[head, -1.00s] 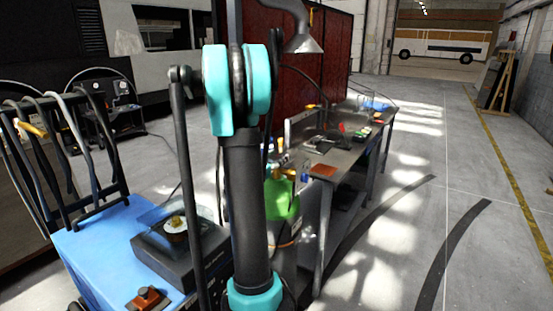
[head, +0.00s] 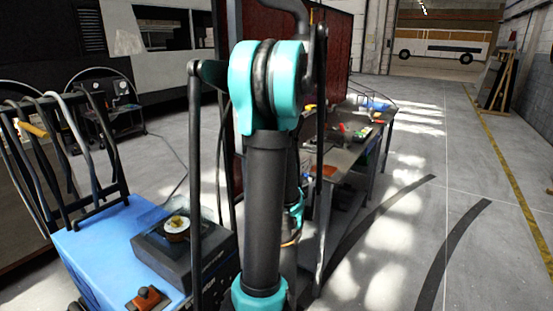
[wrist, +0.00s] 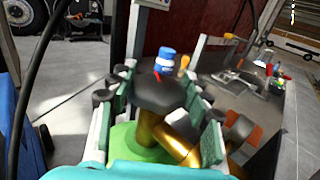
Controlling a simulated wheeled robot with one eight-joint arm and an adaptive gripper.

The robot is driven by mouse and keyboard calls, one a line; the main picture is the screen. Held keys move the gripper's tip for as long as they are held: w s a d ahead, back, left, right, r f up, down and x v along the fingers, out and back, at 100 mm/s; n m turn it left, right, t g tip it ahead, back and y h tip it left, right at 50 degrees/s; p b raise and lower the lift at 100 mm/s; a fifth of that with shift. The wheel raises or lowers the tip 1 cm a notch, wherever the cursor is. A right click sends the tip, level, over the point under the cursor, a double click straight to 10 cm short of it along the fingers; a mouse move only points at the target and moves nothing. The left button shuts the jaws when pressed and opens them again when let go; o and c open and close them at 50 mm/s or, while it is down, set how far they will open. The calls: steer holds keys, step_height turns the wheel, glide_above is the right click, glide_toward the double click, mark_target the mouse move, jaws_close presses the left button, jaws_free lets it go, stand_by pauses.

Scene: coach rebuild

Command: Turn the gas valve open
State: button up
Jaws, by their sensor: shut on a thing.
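The gas valve's black knob (wrist: 158,93) is in the middle of the wrist view. It sits on a brass valve body (wrist: 165,140) above a green gas cylinder (wrist: 128,135). My gripper (wrist: 160,103) has one finger on each side of the knob and is shut on it. The finger pads reach along the knob's left and right sides. The picture does not show how far the valve is turned. In the head view, my arm hides the cylinder and the knob.
A metal workbench (head: 343,157) with tools stands just behind the valve. A blue cart (head: 95,245) with a dark box (head: 180,255) stands at the left. A red panel (head: 334,60) rises behind. The floor to the right is clear.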

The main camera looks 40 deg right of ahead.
steer(key=shift+n+t+y, duration=0.3)
steer(key=shift+n+y, duration=0.2)
steer(key=shift+y, duration=0.2)
steer(key=o, duration=1.2)
steer(key=v, duration=1.2)
